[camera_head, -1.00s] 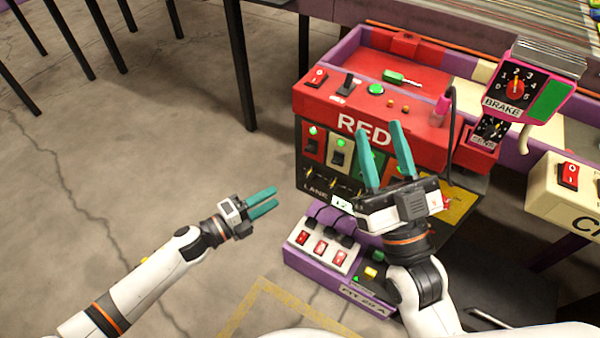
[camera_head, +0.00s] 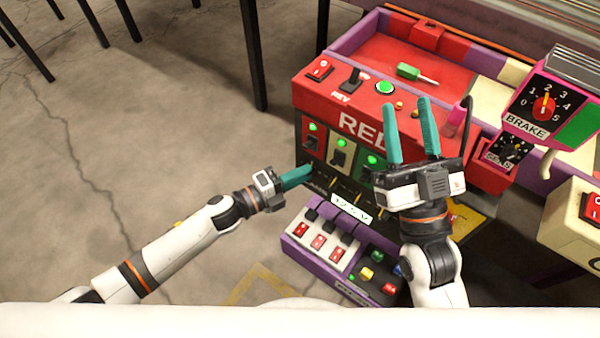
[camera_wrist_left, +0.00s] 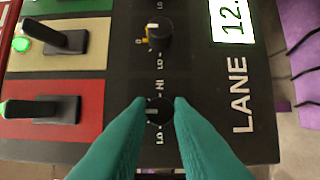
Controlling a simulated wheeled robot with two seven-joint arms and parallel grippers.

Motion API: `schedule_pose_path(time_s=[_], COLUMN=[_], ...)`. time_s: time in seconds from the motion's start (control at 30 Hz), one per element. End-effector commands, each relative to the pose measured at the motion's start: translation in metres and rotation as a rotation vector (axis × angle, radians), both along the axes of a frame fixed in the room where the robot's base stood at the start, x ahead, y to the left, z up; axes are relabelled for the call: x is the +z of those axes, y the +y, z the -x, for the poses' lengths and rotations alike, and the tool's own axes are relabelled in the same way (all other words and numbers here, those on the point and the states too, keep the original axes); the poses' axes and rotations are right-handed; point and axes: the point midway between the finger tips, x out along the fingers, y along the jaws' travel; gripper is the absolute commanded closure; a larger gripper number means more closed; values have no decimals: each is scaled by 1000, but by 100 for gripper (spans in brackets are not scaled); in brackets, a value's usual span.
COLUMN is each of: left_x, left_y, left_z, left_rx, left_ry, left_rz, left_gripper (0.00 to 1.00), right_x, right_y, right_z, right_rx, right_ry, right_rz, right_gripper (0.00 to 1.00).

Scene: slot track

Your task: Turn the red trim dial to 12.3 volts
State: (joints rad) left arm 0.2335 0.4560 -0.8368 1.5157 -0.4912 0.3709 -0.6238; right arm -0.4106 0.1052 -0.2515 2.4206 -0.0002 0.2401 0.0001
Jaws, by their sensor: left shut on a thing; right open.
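A black trim dial (camera_wrist_left: 158,109) with a pale pointer mark sits on the dark lower front of the red console (camera_head: 365,120), in line with the red switch panel (camera_wrist_left: 50,140). My left gripper (camera_head: 309,171) is shut on this dial, its teal fingertips on either side of it. A second black dial (camera_wrist_left: 157,32) is beside it, apart from the fingers. A white display (camera_head: 350,207) appears to read 12.5 V, its last digit hard to tell; the left wrist view cuts the display (camera_wrist_left: 232,20) off after "12.". My right gripper (camera_head: 406,103) is open and empty before the console.
A purple box (camera_head: 330,250) with red switches and coloured buttons lies below the console. A brake unit (camera_head: 545,105) and a cream box (camera_head: 575,225) stand to the right. A green screwdriver (camera_head: 410,72) lies in the red tray.

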Motion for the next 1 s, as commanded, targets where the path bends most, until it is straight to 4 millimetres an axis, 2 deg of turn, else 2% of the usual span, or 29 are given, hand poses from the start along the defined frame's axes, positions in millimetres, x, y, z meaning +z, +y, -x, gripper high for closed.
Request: schedule_pose_path(time_s=[0.03,0.1,0.47,1.0], left_x=[0,0,-2,-6], left_y=[0,0,0,-1], left_z=[0,0,0,0], left_rx=[1,1,1,3], left_ry=[1,1,35,280], left_rz=[-1,-1,47,383], left_gripper=[91,100,100,100], right_x=[0,0,4,31], right_y=[0,0,0,-5], right_z=[0,0,5,42], right_rx=[0,0,3,20], right_ry=[0,0,-44,-334], right_rz=[0,0,-13,-102], right_gripper=[60,60,60,60])
